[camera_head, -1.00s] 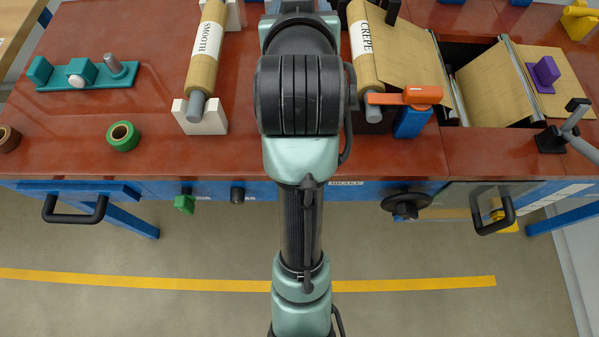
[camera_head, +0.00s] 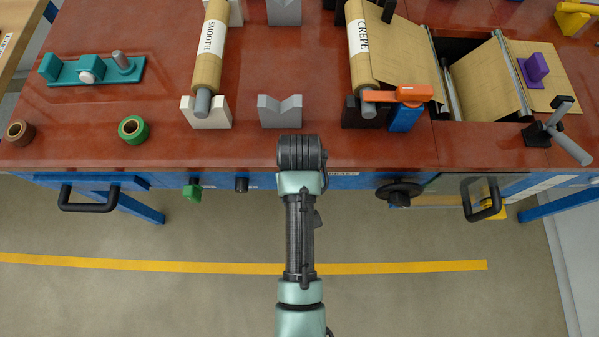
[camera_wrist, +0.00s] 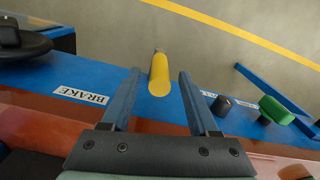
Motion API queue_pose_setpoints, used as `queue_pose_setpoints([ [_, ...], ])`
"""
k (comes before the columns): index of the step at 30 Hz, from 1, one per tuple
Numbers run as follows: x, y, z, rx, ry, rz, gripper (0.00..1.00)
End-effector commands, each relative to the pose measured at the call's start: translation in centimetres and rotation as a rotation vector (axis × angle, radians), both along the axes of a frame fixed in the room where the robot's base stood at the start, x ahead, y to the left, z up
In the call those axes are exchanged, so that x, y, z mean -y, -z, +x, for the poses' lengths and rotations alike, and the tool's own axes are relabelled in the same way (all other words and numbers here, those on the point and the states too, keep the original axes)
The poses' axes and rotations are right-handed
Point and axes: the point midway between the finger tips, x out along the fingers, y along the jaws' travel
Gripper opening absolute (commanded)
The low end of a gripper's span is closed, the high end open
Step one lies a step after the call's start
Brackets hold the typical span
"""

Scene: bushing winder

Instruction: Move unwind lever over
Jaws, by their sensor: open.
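In the wrist view a yellow lever handle (camera_wrist: 160,76) sticks out from the blue front rail, beside the BRAKE label (camera_wrist: 80,95). My gripper (camera_wrist: 160,73) is open, with one finger on each side of the handle; I cannot tell whether either touches it. In the head view my arm covers this handle and my fingers. An orange lever (camera_head: 398,95) on a blue block stands by the CREPE roll. A green knob (camera_head: 192,190) and a black knob (camera_head: 241,184) also sit on the front rail. No readable label shows which one is the unwind lever.
A black handwheel (camera_head: 399,194) juts from the front rail, right of my arm. Drawer handles (camera_head: 84,200) stick out at both ends. The SMOOTH roll (camera_head: 208,58), CREPE roll (camera_head: 359,45) and grey V-block (camera_head: 281,111) stand on the red bench. The floor in front is open.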

Motion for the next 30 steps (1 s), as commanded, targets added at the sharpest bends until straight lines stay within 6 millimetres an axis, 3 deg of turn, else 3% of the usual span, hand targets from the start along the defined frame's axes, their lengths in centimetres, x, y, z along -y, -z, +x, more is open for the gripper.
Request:
queue_pose_setpoints([
  [3,0.0,2.3,-0.1,-0.003,0.000,0.000,0.61],
  [9,0.0,4.4,0.0,0.001,0.000,0.000,0.61],
  [20,0.0,4.9,0.1,0.002,0.001,0.000,0.61],
  [30,0.0,4.9,0.1,0.002,0.001,0.000,0.01],
])
